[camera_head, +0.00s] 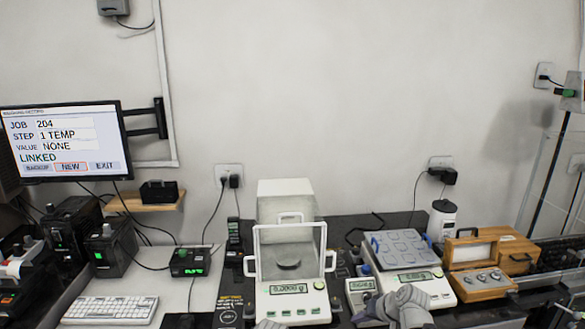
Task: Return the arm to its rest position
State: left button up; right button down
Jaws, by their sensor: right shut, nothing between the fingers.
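My right gripper (372,312) is low in the head view, in front of the right-hand balance (442,292). Its grey fingers point left and are shut with nothing between them. It covers part of that balance's front. My left gripper is not clearly seen. A small grey sliver shows at the bottom edge near the middle, too cut off to identify.
A balance with a glass draft shield (262,255) stands in the middle. A wooden weight box (482,284) is right of the right-hand balance.

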jog(key=s+a+n+g+h+p, duration=0.1)
jog(key=s+a+n+g+h, duration=0.1)
jog(key=s+a, duration=0.5)
jog(key=s+a+n+g+h+p, duration=0.2)
jog(key=s+a, duration=0.4)
jog(key=s, duration=0.7)
jog(key=shift+a+f+n+g+h, duration=0.35)
jog(key=shift+n+g+h, duration=0.25)
jog(key=shift+g+h, duration=0.45)
jog(key=shift+w+d+y, duration=0.1)
jog(key=shift+y, duration=0.15)
